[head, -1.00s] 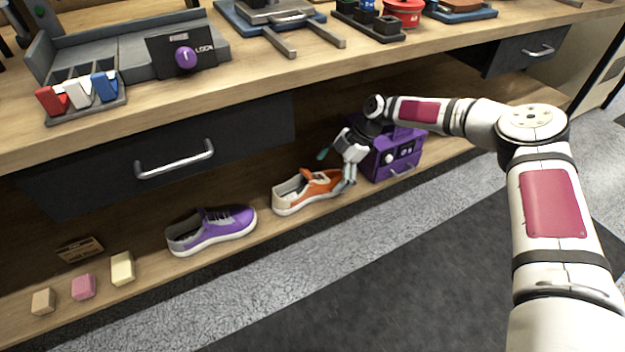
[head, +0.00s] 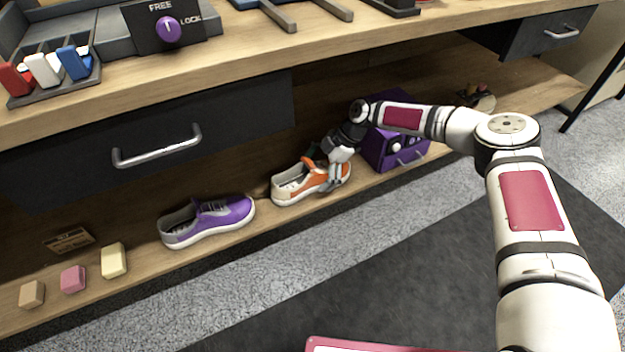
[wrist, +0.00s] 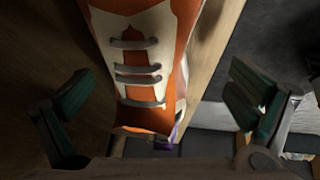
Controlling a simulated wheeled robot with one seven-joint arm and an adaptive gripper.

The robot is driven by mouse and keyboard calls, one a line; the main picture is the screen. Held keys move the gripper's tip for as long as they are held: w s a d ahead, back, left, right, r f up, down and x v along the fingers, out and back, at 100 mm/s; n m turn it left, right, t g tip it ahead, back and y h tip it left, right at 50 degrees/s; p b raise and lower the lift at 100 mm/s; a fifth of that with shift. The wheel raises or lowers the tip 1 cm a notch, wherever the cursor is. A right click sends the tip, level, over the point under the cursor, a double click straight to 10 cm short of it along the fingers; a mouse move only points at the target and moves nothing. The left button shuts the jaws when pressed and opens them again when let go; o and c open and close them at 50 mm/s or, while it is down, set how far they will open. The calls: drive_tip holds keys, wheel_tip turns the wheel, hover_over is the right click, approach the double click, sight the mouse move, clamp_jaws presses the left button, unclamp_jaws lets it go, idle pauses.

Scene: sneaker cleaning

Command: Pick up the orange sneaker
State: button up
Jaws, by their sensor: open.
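The orange sneaker (head: 300,184), orange and cream with a white sole, sits upright on the lower wooden shelf. In the wrist view its laced top (wrist: 140,70) fills the upper middle, with grey laces across the tongue. My gripper (head: 336,176) is at the toe end of the sneaker in the head view. In the wrist view the two green-padded fingers of my gripper (wrist: 160,110) are spread wide, one on each side of the sneaker, with gaps between them and the shoe. Part of the toe is hidden behind my gripper in the head view.
A purple sneaker (head: 208,220) stands left of the orange one. Small blocks (head: 73,279) lie at the shelf's left end. The workbench top (head: 300,62) and drawer (head: 150,135) overhang the shelf.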

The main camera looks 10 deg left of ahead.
drive_tip(key=b+x, duration=0.1)
drive_tip(key=x, duration=0.1)
drive_tip(key=b+x, duration=0.1)
drive_tip(key=x, duration=0.2)
drive_tip(key=shift+a+r, duration=0.15)
drive_tip(key=shift+a, duration=0.1)
drive_tip(key=c, duration=1.6)
